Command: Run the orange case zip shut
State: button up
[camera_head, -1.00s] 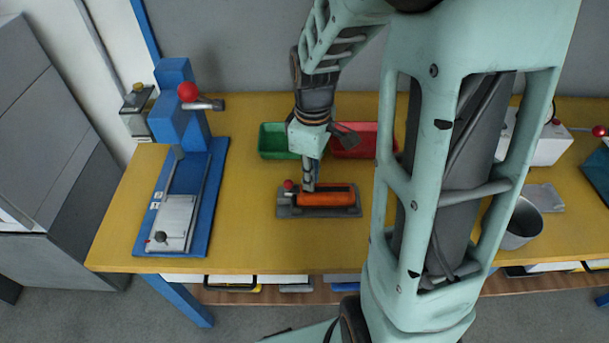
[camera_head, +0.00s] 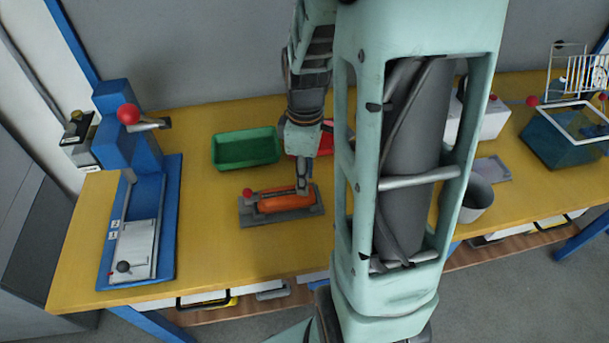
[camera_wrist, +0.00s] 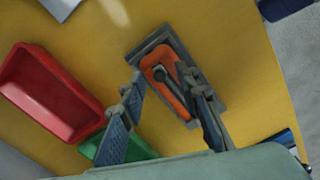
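The orange case (camera_head: 275,201) lies in a dark grey holder (camera_head: 247,217) on the yellow bench, with a red knob at the holder's left end. In the wrist view the orange case (camera_wrist: 160,90) also shows, with a dark grey elongated part along its top. My gripper (camera_head: 303,187) is over the case's right end in the head view. In the wrist view my gripper (camera_wrist: 163,92) has its two fingers apart, one on either side of the case's near part. I see nothing clearly held between them. The zip slider is too small to make out.
A green bin (camera_head: 246,149) and a red bin (camera_wrist: 45,92) stand behind the case. A blue press (camera_head: 140,220) with a red-balled lever is at the left. A grey cup (camera_head: 477,198) stands at the right. The bench front is clear.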

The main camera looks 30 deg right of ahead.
notch_tip(320, 180, up, 12)
dwell(0.6)
dwell(0.5)
